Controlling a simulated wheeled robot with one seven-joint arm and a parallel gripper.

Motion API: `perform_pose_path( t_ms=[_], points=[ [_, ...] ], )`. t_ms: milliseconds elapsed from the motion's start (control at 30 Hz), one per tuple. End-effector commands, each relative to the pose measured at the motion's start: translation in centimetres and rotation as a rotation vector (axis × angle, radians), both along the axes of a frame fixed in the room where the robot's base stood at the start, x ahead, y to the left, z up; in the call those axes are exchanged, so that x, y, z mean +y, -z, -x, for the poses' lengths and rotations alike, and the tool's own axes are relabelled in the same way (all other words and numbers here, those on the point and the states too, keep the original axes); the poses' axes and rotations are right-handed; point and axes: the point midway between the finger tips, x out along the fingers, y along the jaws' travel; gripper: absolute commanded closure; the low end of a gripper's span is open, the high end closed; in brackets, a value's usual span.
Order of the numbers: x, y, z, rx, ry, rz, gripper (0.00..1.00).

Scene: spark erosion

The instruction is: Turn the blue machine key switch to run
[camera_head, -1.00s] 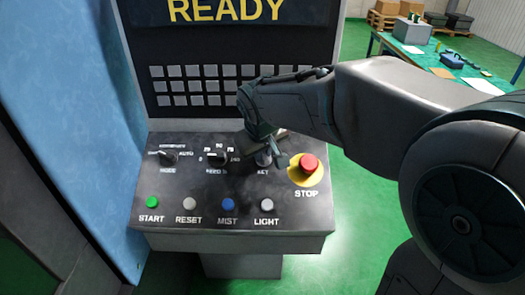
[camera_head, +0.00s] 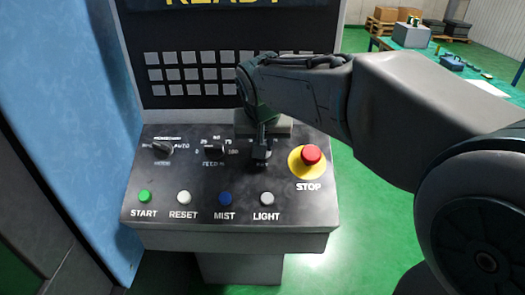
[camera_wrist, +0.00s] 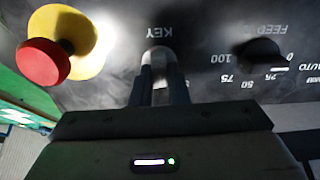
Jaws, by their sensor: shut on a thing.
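The key switch (camera_wrist: 158,55) shows in the wrist view as a pale, rounded metal part just below the upside-down KEY label. My gripper (camera_wrist: 160,88) comes at it with both dark fingers, which are shut on it. In the head view my gripper (camera_head: 262,155) points down at the KEY place on the sloping control panel (camera_head: 318,213). There the fingers and wrist cover the switch and part of its label. I cannot tell which position the key is in.
A red STOP button (camera_head: 311,155) on a yellow base sits close to the right of my gripper. The feed knob (camera_head: 214,148) and mode knob (camera_head: 163,147) are to the left. START, RESET, MIST and LIGHT buttons line the front. A blue machine wall (camera_head: 75,110) stands at left.

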Motion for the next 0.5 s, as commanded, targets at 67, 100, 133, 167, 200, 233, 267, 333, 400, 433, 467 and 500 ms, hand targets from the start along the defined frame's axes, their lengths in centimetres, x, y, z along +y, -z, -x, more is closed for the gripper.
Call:
perform_pose_path(
  t_ms=[67, 100, 133, 167, 200, 233, 267, 333, 400, 433, 467, 500],
  points=[
    [-0.08, 0.48, -0.04, -0.002, 0.065, -0.030, 1.00],
    [-0.11, 0.49, -0.02, -0.002, 0.100, -0.046, 1.00],
    [-0.11, 0.50, 0.00, -0.001, 0.124, -0.057, 1.00],
    [-0.10, 0.49, 0.00, -0.002, 0.150, -0.069, 1.00],
    [-0.10, 0.46, -0.01, -0.003, 0.181, -0.084, 1.00],
    [-0.12, 0.44, 0.00, -0.003, 0.206, -0.096, 1.00],
    [-0.15, 0.45, 0.01, -0.003, 0.229, -0.106, 1.00],
    [-0.19, 0.42, 0.01, -0.003, 0.279, -0.130, 1.00],
    [-0.17, 0.38, 0.03, -0.004, 0.325, -0.152, 1.00],
    [-0.16, 0.36, 0.05, -0.003, 0.343, -0.159, 1.00],
    [-0.16, 0.35, 0.06, -0.004, 0.361, -0.168, 1.00],
    [-0.17, 0.34, 0.07, -0.004, 0.383, -0.178, 1.00]
  ],
)
